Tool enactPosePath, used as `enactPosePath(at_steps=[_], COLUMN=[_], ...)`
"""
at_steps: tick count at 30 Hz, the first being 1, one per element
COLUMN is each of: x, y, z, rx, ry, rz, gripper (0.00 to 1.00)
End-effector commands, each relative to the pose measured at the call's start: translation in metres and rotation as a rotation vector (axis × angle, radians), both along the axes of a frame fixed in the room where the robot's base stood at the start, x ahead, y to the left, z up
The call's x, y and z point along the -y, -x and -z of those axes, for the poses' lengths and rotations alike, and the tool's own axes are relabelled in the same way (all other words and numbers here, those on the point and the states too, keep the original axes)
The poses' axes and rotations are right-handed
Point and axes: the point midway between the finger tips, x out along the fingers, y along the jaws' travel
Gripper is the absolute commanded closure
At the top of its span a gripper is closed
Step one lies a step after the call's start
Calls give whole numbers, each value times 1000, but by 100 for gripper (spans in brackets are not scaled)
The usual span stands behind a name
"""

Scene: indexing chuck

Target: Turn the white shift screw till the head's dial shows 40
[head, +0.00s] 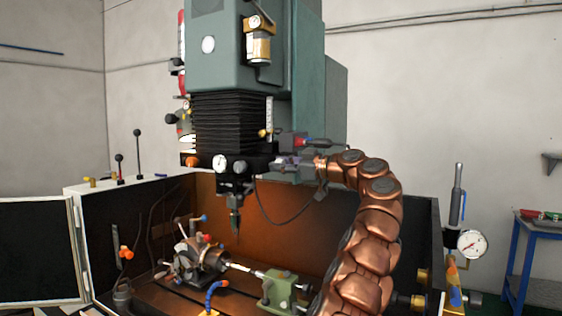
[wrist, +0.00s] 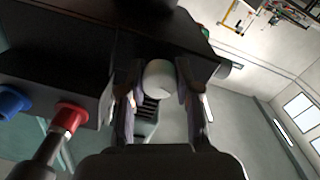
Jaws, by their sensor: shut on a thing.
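The white shift screw (wrist: 158,78) shows as a round pale end between the two fingers of my gripper (wrist: 157,88) in the wrist view. My gripper is shut on it, one finger at each side. In the head view my gripper (head: 284,160) reaches in from the right to the right side of the black machine head (head: 258,160), and the screw itself is hidden there. A small white dial (head: 220,162) sits on the front of the head. It is too small to read its needle or figures.
A red knob (wrist: 70,116) and a blue knob (wrist: 12,101) stand on the head left of my gripper in the wrist view. A cable (head: 283,220) loops below the head. The chuck (head: 203,257) and a green tailstock (head: 284,289) stand below on the bed.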

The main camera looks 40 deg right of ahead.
Motion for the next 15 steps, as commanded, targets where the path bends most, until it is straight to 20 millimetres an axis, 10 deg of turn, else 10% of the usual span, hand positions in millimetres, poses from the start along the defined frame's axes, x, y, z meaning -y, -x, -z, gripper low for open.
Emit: enactPosePath(at_steps=[15], x=[0], y=[0], z=[-5], rx=[-143], ry=[-471], rz=[-1], gripper=[100])
